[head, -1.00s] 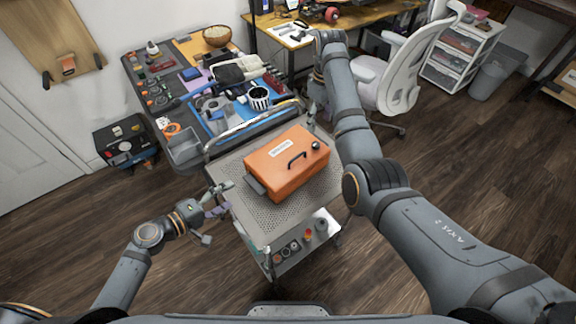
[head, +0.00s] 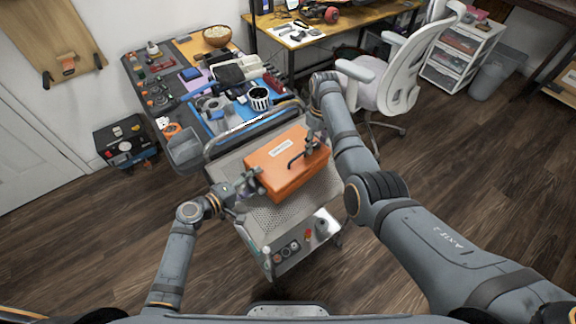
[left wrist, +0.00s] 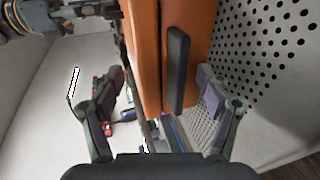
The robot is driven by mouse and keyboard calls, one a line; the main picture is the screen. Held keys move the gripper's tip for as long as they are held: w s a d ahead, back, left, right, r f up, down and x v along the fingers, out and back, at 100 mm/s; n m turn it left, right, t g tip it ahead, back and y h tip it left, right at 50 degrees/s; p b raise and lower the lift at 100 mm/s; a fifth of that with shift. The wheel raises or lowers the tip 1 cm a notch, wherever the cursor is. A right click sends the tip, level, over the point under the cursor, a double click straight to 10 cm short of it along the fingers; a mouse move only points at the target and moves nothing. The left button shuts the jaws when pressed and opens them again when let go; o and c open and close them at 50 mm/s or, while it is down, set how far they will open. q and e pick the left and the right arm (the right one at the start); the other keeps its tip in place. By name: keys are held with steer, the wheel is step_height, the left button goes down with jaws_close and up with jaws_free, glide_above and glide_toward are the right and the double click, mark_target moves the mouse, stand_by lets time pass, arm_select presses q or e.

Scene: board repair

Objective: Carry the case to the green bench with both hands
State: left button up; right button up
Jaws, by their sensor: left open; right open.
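The orange case (head: 288,166), with a white label and black top handle, lies on the perforated top of a grey cart (head: 262,222). My left gripper (head: 248,184) is open at the case's left end, by its dark side handle. In the left wrist view the black side handle (left wrist: 178,68) on the orange case (left wrist: 147,50) shows between the open fingers of my left gripper (left wrist: 160,92). My right gripper (head: 310,145) is open at the case's right end; its fingers partly cover that end, and whether they touch it is unclear.
A cluttered workbench (head: 172,62) with a blue mat, tools and a bowl stands behind the cart. A white chair (head: 400,75) and a wooden desk (head: 350,28) are at the back right. A black box (head: 125,140) sits on the floor at left.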

arm_select(q)
steer(key=c, duration=1.2)
arm_select(e)
jaws_close()
arm_select(q)
jaws_close()
